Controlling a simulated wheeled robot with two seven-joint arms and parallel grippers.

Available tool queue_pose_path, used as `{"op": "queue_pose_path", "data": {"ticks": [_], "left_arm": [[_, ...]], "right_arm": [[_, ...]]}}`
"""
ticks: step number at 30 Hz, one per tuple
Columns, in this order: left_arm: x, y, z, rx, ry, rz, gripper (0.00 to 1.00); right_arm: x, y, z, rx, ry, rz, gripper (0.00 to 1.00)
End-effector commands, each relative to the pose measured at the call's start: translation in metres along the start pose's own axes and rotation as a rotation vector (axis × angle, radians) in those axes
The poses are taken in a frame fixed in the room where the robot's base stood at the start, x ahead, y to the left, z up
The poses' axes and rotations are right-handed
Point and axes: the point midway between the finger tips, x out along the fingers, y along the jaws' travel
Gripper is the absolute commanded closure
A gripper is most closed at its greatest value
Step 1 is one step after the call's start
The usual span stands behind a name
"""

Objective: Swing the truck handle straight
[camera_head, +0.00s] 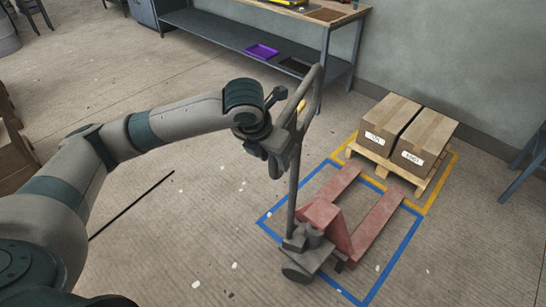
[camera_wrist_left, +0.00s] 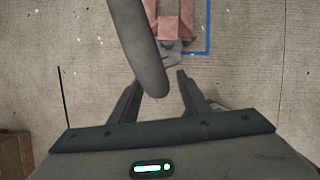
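A pallet truck (camera_head: 330,222) with red forks stands at the centre right of the head view, its forks pointing toward the upper right. Its grey handle (camera_head: 293,190) rises from the dark wheel base and ends in a loop at the top. My left gripper (camera_head: 280,132) is at the handle's loop, partly hiding it. In the left wrist view the gripper (camera_wrist_left: 160,80) has its fingers apart, with the thick grey handle tube (camera_wrist_left: 140,45) between them. A gap shows on the tube's right side; contact on the left cannot be told. My right gripper is out of view.
Blue floor tape (camera_head: 386,270) frames the truck. Beyond it, two cardboard boxes (camera_head: 388,118) sit on a wooden pallet (camera_head: 382,165) inside yellow tape. A workbench (camera_head: 262,52) stands at the back against the wall. The floor left of the truck is mostly clear.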

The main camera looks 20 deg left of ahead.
Motion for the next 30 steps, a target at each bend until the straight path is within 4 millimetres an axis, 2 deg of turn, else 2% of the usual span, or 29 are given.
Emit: {"op": "queue_pose_path", "data": {"ticks": [1,5,6,30], "left_arm": [[-0.0001,0.0,0.0,0.0,0.0,0.0,0.67],[-0.0002,0.0001,0.0,0.0,0.0,0.0,0.98],[-0.0002,0.0001,0.0,0.0,0.0,0.0,1.0],[-0.0006,0.0005,0.0001,-0.001,0.0,0.001,1.0]], "right_arm": [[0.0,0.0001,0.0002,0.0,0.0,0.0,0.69],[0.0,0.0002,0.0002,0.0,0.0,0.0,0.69],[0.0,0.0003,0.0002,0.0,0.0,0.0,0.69],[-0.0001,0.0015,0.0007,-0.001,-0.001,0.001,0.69]]}}
